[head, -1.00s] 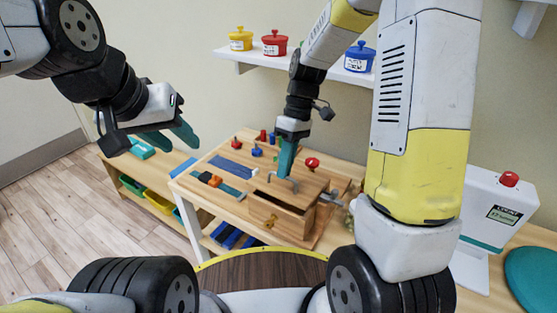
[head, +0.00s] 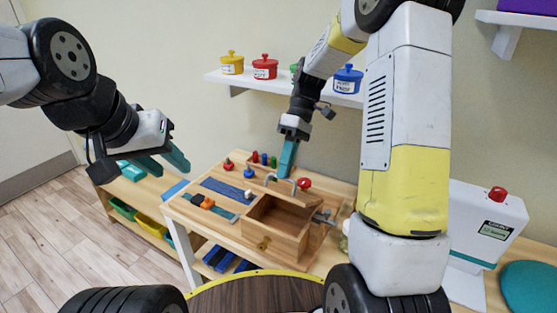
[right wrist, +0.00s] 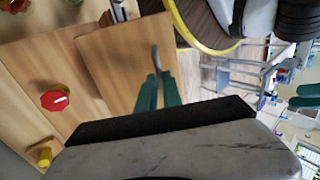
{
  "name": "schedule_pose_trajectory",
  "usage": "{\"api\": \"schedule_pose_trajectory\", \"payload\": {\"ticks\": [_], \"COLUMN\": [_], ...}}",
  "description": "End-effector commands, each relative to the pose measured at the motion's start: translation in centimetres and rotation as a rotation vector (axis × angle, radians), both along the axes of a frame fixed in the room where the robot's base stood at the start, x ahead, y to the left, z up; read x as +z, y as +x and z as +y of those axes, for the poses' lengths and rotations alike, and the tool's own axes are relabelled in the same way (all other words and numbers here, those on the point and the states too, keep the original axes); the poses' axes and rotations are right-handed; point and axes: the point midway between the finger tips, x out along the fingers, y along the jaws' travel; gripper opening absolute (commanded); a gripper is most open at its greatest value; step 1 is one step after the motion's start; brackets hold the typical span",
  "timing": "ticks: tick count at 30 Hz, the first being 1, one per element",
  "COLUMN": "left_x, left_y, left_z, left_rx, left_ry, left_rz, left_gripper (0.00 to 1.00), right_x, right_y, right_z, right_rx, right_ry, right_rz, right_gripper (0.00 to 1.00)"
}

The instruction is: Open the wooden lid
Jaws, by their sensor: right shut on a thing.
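The wooden box (head: 290,243) stands on the wooden activity board, and its dark inside shows from above. Its wooden lid (head: 268,187) is swung up at the back of the opening, and its flat face fills much of the right wrist view (right wrist: 120,75). My right gripper (head: 287,172) is at the lid's grey metal handle (right wrist: 156,60), with its teal fingers (right wrist: 157,90) shut on it. The fingertips partly hide the handle. My left gripper (head: 163,163) hangs empty at the left, away from the box, its teal fingers apart.
The board (head: 185,212) also carries a blue strip, an orange slider, coloured pegs and a red knob (head: 304,183). A shelf (head: 283,88) with lidded pots is on the wall behind. A white device (head: 485,225) with a red button stands at right.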

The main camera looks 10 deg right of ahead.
Motion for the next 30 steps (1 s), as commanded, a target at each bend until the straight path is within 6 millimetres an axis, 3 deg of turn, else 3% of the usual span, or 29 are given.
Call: {"api": "schedule_pose_trajectory", "payload": {"ticks": [5, 6, 9, 20, 30], "left_x": [0.0, 0.0, 0.0, 0.0, 0.0], "left_y": [0.0, 0.0, 0.0, 0.0, 0.0], "left_z": [0.0, 0.0, 0.0, 0.0, 0.0], "left_rx": [0.0, 0.0, 0.0, 0.0, 0.0], "left_ry": [0.0, 0.0, 0.0, 0.0, 0.0], "left_rz": [0.0, 0.0, 0.0, 0.0, 0.0], "left_gripper": [0.39, 0.39, 0.39, 0.39, 0.39], "right_x": [-0.5, -0.5, -0.5, -0.2, 3.9], "right_y": [0.5, 0.5, 0.5, 0.4, 2.7], "right_z": [-0.7, -0.7, -0.7, -0.4, -2.1], "right_rx": [-0.011, -0.011, -0.011, -0.006, -0.009], "right_ry": [-0.014, -0.014, -0.013, -0.008, -0.01], "right_rz": [-0.015, -0.015, -0.013, -0.011, -0.014], "right_gripper": [0.0, 0.14, 0.31, 0.31, 0.31]}}
